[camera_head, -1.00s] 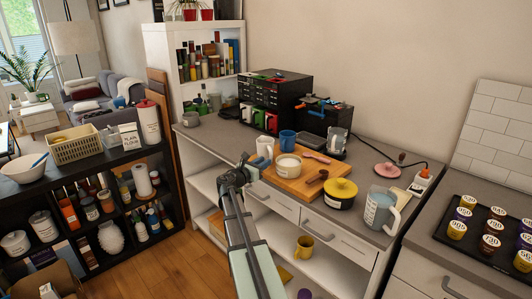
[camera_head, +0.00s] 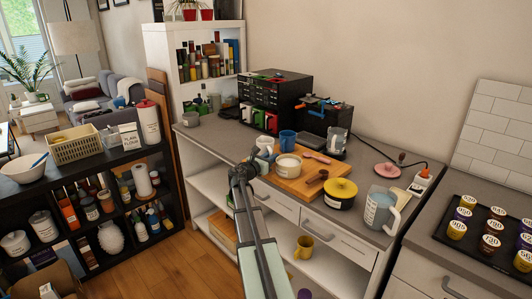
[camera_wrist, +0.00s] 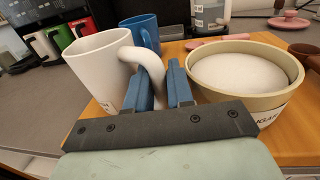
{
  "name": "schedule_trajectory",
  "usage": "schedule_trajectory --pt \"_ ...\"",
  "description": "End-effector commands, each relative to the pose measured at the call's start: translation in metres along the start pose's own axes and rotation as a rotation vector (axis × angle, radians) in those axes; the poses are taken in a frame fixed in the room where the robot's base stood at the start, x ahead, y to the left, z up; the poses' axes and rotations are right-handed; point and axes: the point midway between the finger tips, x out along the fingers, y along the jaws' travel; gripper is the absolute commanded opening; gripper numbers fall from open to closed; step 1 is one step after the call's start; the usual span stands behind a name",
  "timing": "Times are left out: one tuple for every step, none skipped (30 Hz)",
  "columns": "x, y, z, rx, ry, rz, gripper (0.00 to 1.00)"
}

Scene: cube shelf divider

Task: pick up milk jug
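The white milk jug (camera_wrist: 101,67) stands at the left in the wrist view, with its handle toward my gripper. In the head view it (camera_head: 265,144) shows at the left end of the wooden board, partly hidden by my arm. My gripper (camera_wrist: 160,70) has its two blue fingers on either side of the jug's handle. The gap between the fingers is narrow and the handle shows in it. I cannot tell whether the fingers press on the handle. In the head view my gripper (camera_head: 253,160) is small and dark at the counter's front edge.
A sugar bowl (camera_wrist: 245,75) stands close right of my fingers. A blue mug (camera_wrist: 142,32) is behind the jug. A larger grey jug (camera_head: 379,210) stands farther right.

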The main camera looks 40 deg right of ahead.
Motion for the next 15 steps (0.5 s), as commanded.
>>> schedule_trajectory --pt "-0.0001 0.0 0.0001 0.0 0.0 0.0 0.05" --pt "-0.0001 0.0 0.0001 0.0 0.0 0.0 0.02" --pt "-0.0001 0.0 0.0001 0.0 0.0 0.0 0.0" --pt "-0.0001 0.0 0.0001 0.0 0.0 0.0 0.0" --pt "-0.0001 0.0 0.0001 0.0 0.0 0.0 0.0" --pt "-0.0001 0.0 0.0001 0.0 0.0 0.0 0.0" --pt "-0.0002 0.0 0.0001 0.0 0.0 0.0 0.0" --pt "-0.0002 0.0 0.0001 0.0 0.0 0.0 0.0" --pt "-0.0002 0.0 0.0001 0.0 0.0 0.0 0.0" --pt "-0.0002 0.0 0.0006 0.0 -0.001 0.0 0.0" --pt "-0.0002 0.0 0.0006 0.0 -0.001 0.0 0.0" --pt "-0.0002 0.0 0.0006 0.0 -0.001 0.0 0.0" --pt "-0.0002 0.0 0.0006 0.0 -0.001 0.0 0.0" --pt "-0.0002 0.0 0.0006 0.0 -0.001 0.0 0.0" --pt "-0.0002 0.0 0.0007 0.0 -0.001 0.0 0.0"
